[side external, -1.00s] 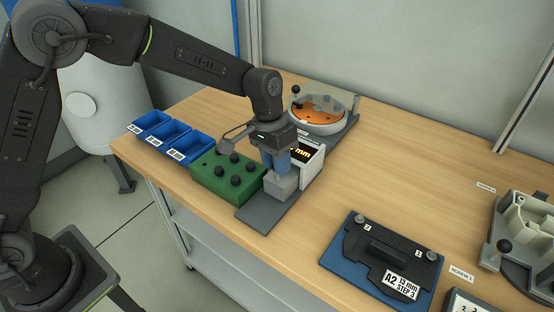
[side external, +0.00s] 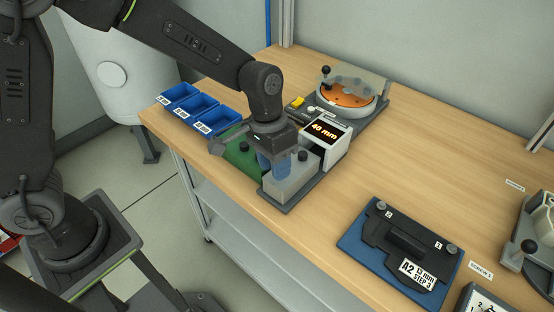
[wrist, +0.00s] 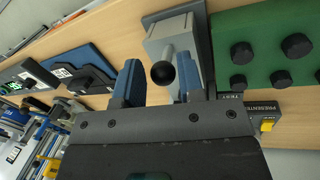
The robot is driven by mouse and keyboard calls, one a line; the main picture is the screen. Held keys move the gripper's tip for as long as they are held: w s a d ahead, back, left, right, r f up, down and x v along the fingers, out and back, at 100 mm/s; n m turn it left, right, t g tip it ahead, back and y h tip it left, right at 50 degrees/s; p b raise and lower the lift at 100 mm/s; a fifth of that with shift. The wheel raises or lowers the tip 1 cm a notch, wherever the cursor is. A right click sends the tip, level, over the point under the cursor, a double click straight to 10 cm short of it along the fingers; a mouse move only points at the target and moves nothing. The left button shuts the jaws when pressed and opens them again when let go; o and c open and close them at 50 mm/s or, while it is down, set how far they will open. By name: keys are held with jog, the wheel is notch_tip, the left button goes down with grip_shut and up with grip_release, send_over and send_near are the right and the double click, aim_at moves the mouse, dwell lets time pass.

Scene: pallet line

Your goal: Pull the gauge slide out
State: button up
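The gauge is a white unit (side external: 337,148) with a dark display reading 40 mm, standing on a grey base plate on the bench. At its near end is a pale grey slide block (side external: 296,182), which also shows in the wrist view (wrist: 158,36). A stem with a black ball knob (wrist: 163,74) sticks out of the block. My gripper (side external: 275,172) is low beside the block, its blue fingers hiding part of it. In the wrist view the fingers (wrist: 158,82) are apart on either side of the knob, with gaps showing.
A green panel with black knobs (wrist: 271,48) lies right beside the block. Blue bins (side external: 196,107) stand at the back left. An orange dial fixture (side external: 347,94) is behind the gauge. A black A2 plate on a blue base (side external: 350,243) lies to the right, with clear bench between.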

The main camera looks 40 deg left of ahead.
jog(key=shift+o, duration=1.2)
jog(key=shift+w, duration=0.1)
notch_tip(320, 180, up, 14)
jog(key=a, duration=0.2)
jog(key=shift+w+a+f, duration=0.2)
jog(key=shift+w+a, duration=0.05)
jog(key=shift+a, duration=0.1)
jog(key=s+a+n+t+y, duration=0.1)
jog(key=s+a+t, duration=0.2)
jog(key=s+a, duration=0.3)
jog(key=s+a+n+t+y, duration=0.1)
jog(key=s+a+t, duration=0.2)
jog(key=s, duration=0.7)
jog(key=a+r, duration=0.1)
jog(key=a, duration=0.1)
jog(key=shift+s+a, duration=0.15)
jog(key=shift+a, duration=0.25)
jog(key=shift+c, duration=0.3)
jog(key=shift+c, duration=1.2)
